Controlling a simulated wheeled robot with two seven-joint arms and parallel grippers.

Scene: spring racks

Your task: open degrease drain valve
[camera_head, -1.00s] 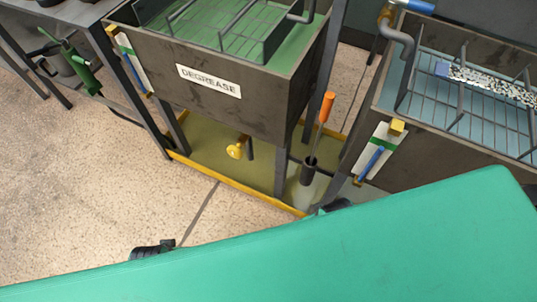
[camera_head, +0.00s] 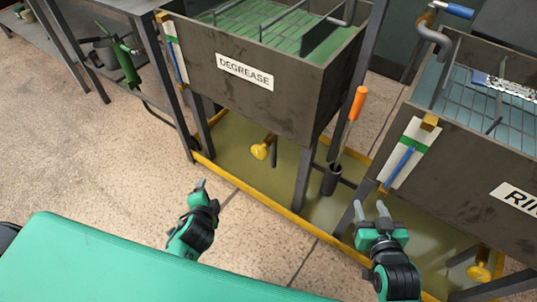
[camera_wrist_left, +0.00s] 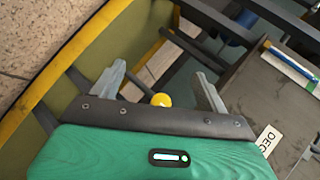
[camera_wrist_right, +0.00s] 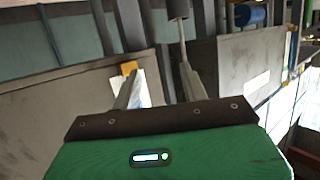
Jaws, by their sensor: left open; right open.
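The degrease tank (camera_head: 255,105) is a dark box with a white DEGREASE label (camera_head: 245,72). Its yellow drain valve (camera_head: 261,149) sits under the tank, above the yellow-edged tray (camera_head: 250,190). In the left wrist view the yellow valve knob (camera_wrist_left: 161,100) shows between the open fingers, beyond them. My left gripper (camera_head: 201,186) is open and empty, in front of and lower left of the valve in the head view.
An orange-handled tool (camera_head: 358,103) stands in a dark holder (camera_head: 330,180) right of the valve. The rinse tank (camera_head: 470,150) is at right with its own yellow valve (camera_head: 480,272). Dark stand legs (camera_head: 303,180) flank the area. The speckled floor (camera_head: 110,165) at left is clear.

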